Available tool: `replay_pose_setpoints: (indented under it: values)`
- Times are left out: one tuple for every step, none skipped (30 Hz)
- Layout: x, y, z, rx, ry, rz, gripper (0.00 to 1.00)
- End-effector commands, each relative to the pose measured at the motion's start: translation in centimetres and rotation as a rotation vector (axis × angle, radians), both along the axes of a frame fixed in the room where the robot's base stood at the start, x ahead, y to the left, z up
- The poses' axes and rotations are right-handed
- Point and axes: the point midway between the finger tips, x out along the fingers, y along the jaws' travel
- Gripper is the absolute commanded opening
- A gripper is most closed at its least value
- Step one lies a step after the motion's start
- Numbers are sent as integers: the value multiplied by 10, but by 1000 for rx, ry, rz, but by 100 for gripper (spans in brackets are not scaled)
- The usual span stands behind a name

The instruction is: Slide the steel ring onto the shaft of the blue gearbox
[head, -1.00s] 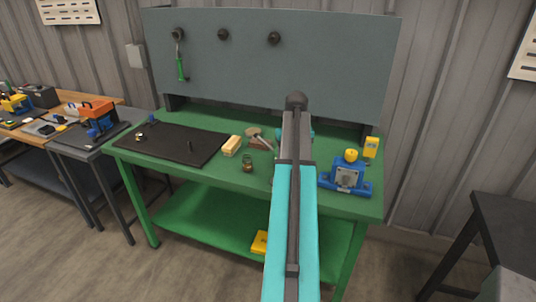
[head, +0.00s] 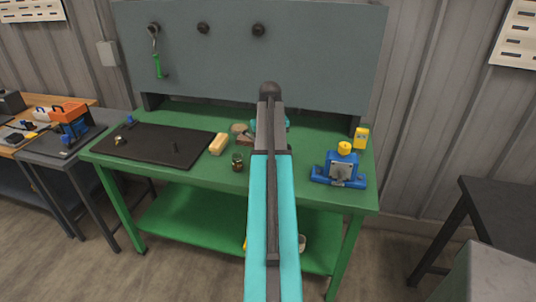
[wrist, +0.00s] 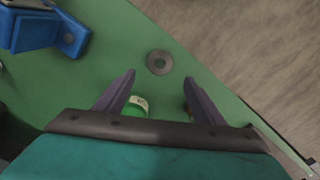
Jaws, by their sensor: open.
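The blue gearbox (head: 337,180) sits on the right end of the green bench, with a yellow cap on top in the head view. Its blue edge shows at the top left of the wrist view (wrist: 38,28). I cannot make out its shaft. The steel ring (wrist: 159,62) lies flat on the green bench top near the edge in the wrist view. In the head view I cannot see the ring. My gripper (wrist: 159,78) is open, its two dark fingers apart, with the ring just beyond and between the tips in the picture. Nothing is between the fingers at their tips.
A green round item with a white label (wrist: 134,107) is by the left finger. A black mat (head: 150,147), a cream block (head: 219,143) and a small jar (head: 237,162) are on the bench. A yellow object (head: 361,138) stands behind the gearbox. A back panel (head: 320,60) rises behind.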

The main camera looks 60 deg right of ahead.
Motion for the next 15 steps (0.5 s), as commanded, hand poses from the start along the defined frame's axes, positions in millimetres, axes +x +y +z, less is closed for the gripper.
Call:
replay_pose_setpoints:
  values:
    - [0, 0, -1, 0, 0, 1, 63]
    - [1, 1, -1, 0, 0, 1, 63]
    - [1, 1, -2, 0, 0, 1, 63]
    - [1, 1, -3, 0, 0, 1, 63]
    - [1, 1, -5, 0, 0, 1, 63]
    - [1, 1, -7, 0, 0, 2, 63]
    - [1, 1, -8, 0, 0, 2, 63]
    - [1, 1, -10, 0, 0, 2, 63]
    - [1, 2, -13, 1, 1, 2, 63]
    - [1, 2, -16, 1, 1, 3, 63]
    - [1, 2, -18, 1, 1, 3, 63]
    - [1, 2, -22, 1, 1, 3, 63]
    - [1, 2, -25, 1, 1, 3, 63]
    - [2, 2, -28, 1, 1, 3, 63]
    - [2, 2, -31, 1, 1, 3, 63]
